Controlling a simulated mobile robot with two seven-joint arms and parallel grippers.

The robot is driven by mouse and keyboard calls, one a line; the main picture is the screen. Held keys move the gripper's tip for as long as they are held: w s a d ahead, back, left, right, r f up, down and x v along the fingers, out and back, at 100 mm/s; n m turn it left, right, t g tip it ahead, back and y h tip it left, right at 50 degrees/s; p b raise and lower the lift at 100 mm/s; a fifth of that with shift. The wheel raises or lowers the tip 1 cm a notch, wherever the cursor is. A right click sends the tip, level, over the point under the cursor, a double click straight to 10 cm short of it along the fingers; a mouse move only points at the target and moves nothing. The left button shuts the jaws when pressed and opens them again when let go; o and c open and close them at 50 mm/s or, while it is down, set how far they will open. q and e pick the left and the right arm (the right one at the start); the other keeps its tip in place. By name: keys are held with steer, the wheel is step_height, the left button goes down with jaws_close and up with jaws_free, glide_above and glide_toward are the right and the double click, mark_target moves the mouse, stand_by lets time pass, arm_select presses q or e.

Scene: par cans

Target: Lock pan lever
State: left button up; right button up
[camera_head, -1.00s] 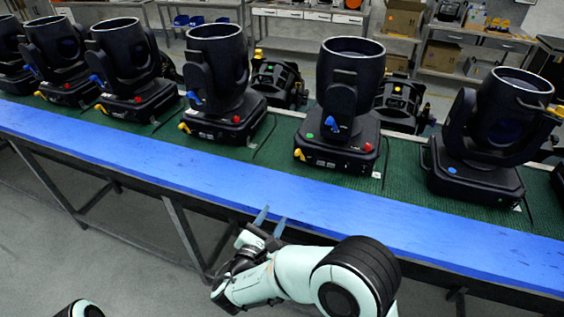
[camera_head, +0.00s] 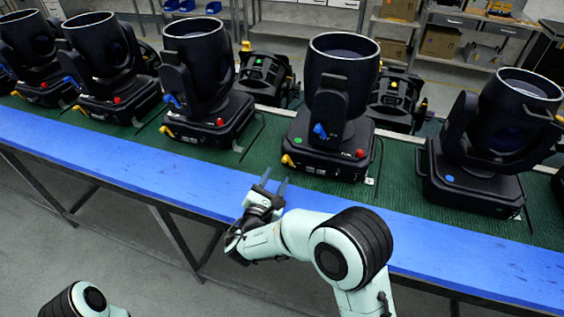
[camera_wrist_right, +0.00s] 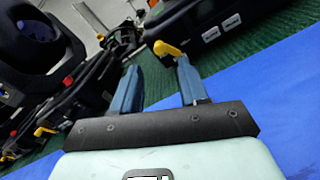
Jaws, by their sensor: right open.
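A moving-head light with a green dot on its base (camera_head: 326,158) stands upright on the green mat. A yellow lever (camera_head: 288,160) sticks out at the left front corner of that base. It looks like the pan lever; a blue lever (camera_head: 320,131) sits higher, on the yoke. My right gripper (camera_head: 274,179) is open and empty over the blue strip, just in front of the yellow lever. In the right wrist view a yellow lever (camera_wrist_right: 169,50) shows near the tips of my open right gripper (camera_wrist_right: 158,68), closer to the right finger; contact is unclear. My left gripper is out of view.
Similar lights stand left (camera_head: 206,125) and right (camera_head: 475,185) of the middle one. Smaller dark fixtures (camera_head: 398,98) lie behind. The blue strip (camera_head: 120,160) along the bench front is clear. Shelves with boxes (camera_head: 440,42) stand at the back.

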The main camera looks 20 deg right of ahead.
mark_target(284, 162)
steer(key=p+x, duration=0.1)
steer(key=x, duration=0.5)
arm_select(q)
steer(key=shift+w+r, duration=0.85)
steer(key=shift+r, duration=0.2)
arm_select(e)
jaws_close()
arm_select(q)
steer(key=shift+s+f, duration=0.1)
